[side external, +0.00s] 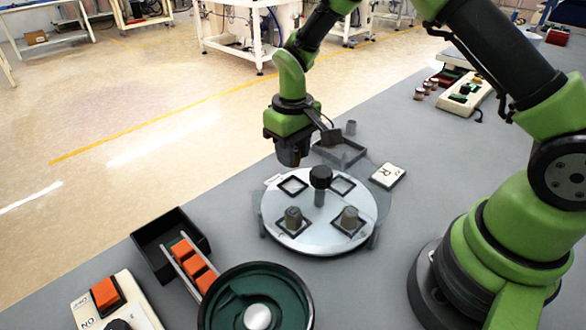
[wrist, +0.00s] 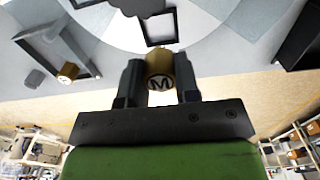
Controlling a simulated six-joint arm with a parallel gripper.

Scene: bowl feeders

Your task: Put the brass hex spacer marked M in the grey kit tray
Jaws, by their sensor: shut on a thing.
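My gripper (wrist: 160,70) is shut on a brass hex spacer (wrist: 160,84) whose end, marked M, faces the camera in the wrist view. In the side view my gripper (side external: 291,158) is above the back left edge of the round disc, left of the grey kit tray (side external: 340,154), and the held spacer cannot be made out. The tray is an open, shallow box behind the disc. It also shows at the upper left of the wrist view (wrist: 66,42).
The silver disc (side external: 316,239) has a black centre knob (side external: 320,177), two empty square frames at the back and two spacers (side external: 293,218) (side external: 349,217) in front frames. An R card (side external: 387,175) lies right of the tray. A black bin (side external: 150,237) and round green feeder (side external: 285,283) stand in front.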

